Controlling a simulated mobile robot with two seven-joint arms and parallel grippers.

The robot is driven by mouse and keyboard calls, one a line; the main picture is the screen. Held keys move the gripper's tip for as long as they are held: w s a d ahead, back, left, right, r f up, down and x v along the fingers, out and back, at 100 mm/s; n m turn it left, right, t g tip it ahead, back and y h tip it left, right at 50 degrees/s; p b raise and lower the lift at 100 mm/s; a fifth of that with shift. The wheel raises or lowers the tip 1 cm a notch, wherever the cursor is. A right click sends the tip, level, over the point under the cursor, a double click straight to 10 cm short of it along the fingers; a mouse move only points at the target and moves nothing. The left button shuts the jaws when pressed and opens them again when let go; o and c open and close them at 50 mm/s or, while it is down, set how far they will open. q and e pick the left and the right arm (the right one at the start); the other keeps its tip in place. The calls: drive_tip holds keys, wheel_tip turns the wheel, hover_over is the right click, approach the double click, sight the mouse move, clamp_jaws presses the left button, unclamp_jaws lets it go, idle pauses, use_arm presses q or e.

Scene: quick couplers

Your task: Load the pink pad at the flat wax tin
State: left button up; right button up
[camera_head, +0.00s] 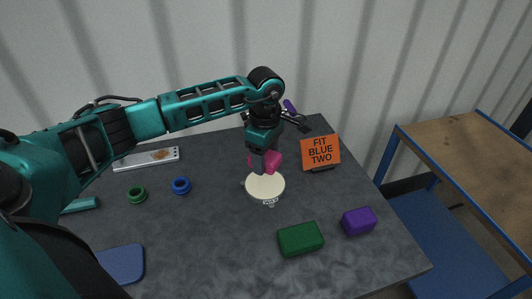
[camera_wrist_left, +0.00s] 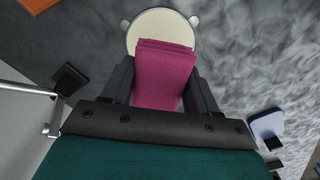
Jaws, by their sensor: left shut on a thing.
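My left gripper (camera_head: 263,162) is shut on the pink pad (camera_head: 273,160) and holds it just over the near-back part of the wax tin in the head view. In the left wrist view the pink pad (camera_wrist_left: 163,78) sits between the two dark fingers, and its far end overlaps the tin. The flat wax tin (camera_head: 265,188) is round with a cream top and "WAX" on its front. It also shows in the left wrist view (camera_wrist_left: 160,24). I cannot tell whether pad and tin touch. My right gripper does not show.
A green block (camera_head: 300,239) and a purple block (camera_head: 359,221) lie front right. An orange sign (camera_head: 321,152) reading "FIT BLUE TWO" stands behind. A green ring (camera_head: 137,195), a blue ring (camera_head: 181,185), a metal plate (camera_head: 146,159) and a blue pad (camera_head: 122,264) lie left.

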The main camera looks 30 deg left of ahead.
sight(265, 184)
use_arm(q)
drive_tip(key=shift+f+b, duration=0.45)
drive_tip(key=shift+f, duration=0.4)
wheel_tip(265, 184, down, 3)
drive_tip(key=shift+r+b, duration=0.1)
drive_tip(key=shift+b, duration=0.85)
drive_tip(key=shift+f+b, duration=0.35)
drive_tip(key=shift+f, duration=0.15)
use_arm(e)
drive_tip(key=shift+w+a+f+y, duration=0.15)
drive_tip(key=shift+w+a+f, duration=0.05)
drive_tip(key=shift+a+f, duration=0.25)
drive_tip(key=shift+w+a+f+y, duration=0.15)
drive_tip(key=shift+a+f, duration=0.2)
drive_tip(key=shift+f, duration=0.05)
use_arm(q)
drive_tip(key=shift+f, duration=0.1)
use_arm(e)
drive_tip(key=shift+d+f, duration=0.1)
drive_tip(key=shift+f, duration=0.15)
use_arm(q)
drive_tip(key=shift+f+b, duration=0.5)
drive_tip(key=shift+f, duration=0.05)
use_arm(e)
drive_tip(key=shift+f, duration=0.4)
